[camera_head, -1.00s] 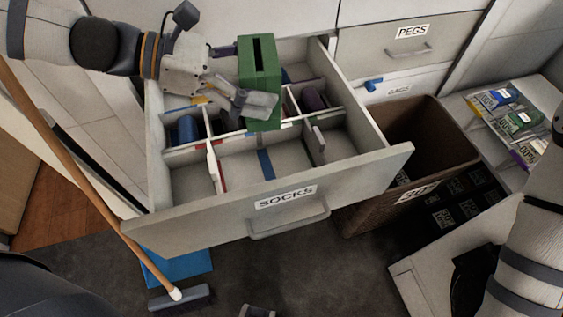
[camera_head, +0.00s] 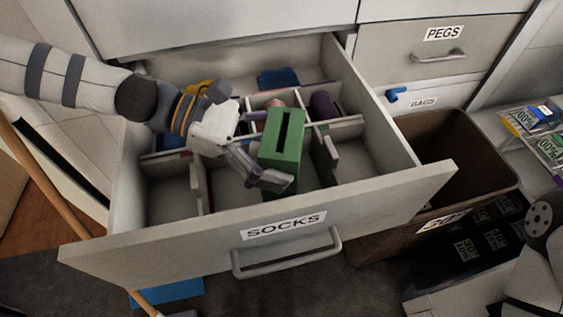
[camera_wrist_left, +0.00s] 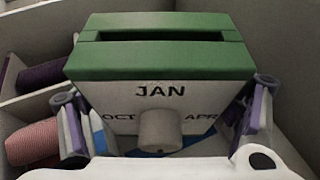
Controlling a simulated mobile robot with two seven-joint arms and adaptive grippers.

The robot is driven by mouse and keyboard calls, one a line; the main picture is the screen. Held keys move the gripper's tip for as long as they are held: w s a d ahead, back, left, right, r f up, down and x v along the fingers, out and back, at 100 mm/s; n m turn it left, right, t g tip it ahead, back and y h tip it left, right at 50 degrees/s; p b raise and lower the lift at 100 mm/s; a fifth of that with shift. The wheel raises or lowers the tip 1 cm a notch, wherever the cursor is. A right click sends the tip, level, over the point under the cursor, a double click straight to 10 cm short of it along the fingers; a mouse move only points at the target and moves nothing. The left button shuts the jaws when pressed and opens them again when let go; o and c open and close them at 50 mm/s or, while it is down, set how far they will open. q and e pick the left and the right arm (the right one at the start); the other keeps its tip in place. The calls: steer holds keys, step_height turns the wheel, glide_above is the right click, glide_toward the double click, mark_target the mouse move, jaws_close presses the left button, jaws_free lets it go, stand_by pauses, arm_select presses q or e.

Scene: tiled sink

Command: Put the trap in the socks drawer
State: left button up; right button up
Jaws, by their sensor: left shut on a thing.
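The trap appears to be a green box (camera_head: 286,139) with a dark slot in its top. In the left wrist view its white face (camera_wrist_left: 160,95) carries a knob and the words JAN, OCT and APR. My left gripper (camera_head: 266,168) is shut on it, with a finger on each side in the left wrist view (camera_wrist_left: 163,125). The box is upright, over or partly in a front middle compartment of the socks drawer (camera_head: 380,200). Its base is hidden, so I cannot tell whether it touches the drawer floor. The drawer is pulled out and labelled SOCKS.
Dividers split the drawer; rolled socks (camera_head: 325,106) lie in rear compartments. A brown bin (camera_head: 455,150) stands right of it. The PEGS drawer (camera_head: 440,55) is shut. A broom handle (camera_head: 50,185) leans at the left. The front-left compartment (camera_head: 172,200) looks empty.

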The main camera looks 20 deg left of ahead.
arm_select(q)
step_height(320, 180, down, 3)
steer(key=shift+r+b, duration=0.1)
steer(key=shift+b, duration=0.3)
steer(key=shift+r, duration=0.15)
steer(key=o, duration=1.2)
steer(key=shift+f, duration=0.2)
arm_select(e)
steer(key=shift+s+f, duration=0.35)
steer(key=shift+f, duration=0.2)
